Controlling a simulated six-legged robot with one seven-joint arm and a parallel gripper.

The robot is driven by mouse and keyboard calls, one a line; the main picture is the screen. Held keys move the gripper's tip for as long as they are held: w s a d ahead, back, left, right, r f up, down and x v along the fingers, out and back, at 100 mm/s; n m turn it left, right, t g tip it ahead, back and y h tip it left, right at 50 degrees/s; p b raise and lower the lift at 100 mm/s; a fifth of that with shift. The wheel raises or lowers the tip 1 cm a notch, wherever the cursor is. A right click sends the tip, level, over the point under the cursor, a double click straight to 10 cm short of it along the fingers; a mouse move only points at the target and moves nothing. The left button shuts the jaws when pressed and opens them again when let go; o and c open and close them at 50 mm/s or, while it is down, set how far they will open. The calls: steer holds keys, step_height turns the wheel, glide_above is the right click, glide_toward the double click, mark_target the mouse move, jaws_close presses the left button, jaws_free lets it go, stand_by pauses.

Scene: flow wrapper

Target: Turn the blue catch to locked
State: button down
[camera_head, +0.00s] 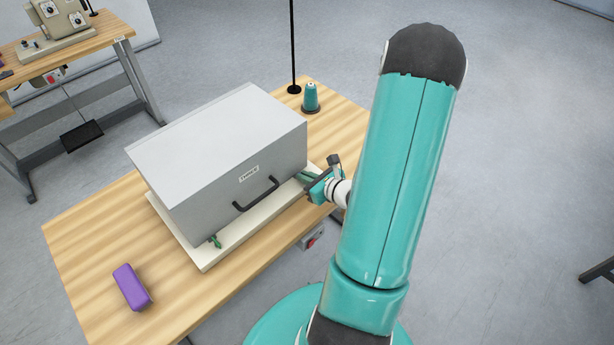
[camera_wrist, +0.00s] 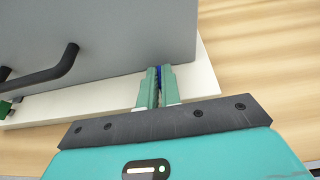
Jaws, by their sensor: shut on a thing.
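The blue catch (camera_wrist: 158,71) shows as a small blue sliver between the fingers of my gripper in the wrist view; most of it is hidden. My gripper (camera_wrist: 158,82) is shut on it, at the foot of the grey box's front face. In the head view my gripper (camera_head: 312,181) reaches the right end of the grey box (camera_head: 220,155), low by its white base. Whether the catch stands locked or unlocked cannot be told.
The box has a black handle (camera_head: 257,196) and stands on a white base (camera_head: 208,262). A green part (camera_head: 215,241) sits at its left front corner. A purple block (camera_head: 131,287) lies on the wooden table (camera_head: 90,238). A teal spool (camera_head: 310,97) stands behind the box.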

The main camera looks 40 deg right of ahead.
stand_by(0.3)
steer(key=c, duration=1.6)
jaws_free()
steer(key=shift+s+r, duration=0.1)
